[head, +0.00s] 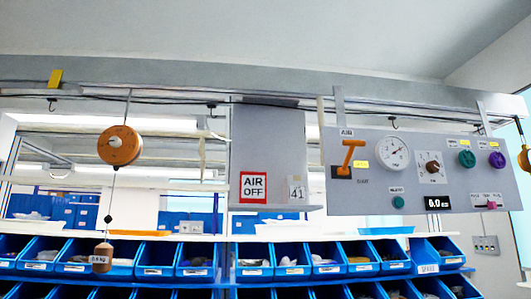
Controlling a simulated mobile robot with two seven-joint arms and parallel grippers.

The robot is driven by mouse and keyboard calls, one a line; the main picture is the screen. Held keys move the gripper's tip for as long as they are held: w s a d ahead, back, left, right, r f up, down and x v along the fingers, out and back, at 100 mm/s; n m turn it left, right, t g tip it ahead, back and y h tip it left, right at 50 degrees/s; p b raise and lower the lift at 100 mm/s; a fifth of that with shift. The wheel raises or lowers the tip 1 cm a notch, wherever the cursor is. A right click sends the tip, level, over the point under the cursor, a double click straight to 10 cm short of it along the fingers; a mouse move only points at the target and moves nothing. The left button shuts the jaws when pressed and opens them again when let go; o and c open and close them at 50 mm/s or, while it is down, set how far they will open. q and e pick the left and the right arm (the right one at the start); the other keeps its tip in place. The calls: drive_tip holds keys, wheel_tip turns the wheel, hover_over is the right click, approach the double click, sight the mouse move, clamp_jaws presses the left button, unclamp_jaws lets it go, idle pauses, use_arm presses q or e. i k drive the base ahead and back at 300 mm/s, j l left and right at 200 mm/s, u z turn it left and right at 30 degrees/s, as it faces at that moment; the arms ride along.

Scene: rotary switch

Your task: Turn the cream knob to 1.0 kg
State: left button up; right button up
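A grey control panel (360,190) hangs at the right. On it, a brownish knob (432,167) sits in the middle of a square, pale dial plate with small marks I cannot read. I see no knob that is clearly cream; the pale colour is on the plate. A black display (437,203) below reads what looks like 0.0 or 6.0 with a unit. A round white gauge (392,153) is left of the dial plate. Neither of my grippers is in view.
The panel also carries an orange lever (348,156), a green knob (466,158), a purple knob (497,160), a green button (398,202) and a pink control (491,205). An orange balancer (119,146) hangs left with a weight (102,258). Blue bins (160,262) line the bottom.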

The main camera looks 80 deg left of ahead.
sight(114, 141)
drive_tip(key=k+u, duration=0.15)
drive_tip(key=u, duration=1.35)
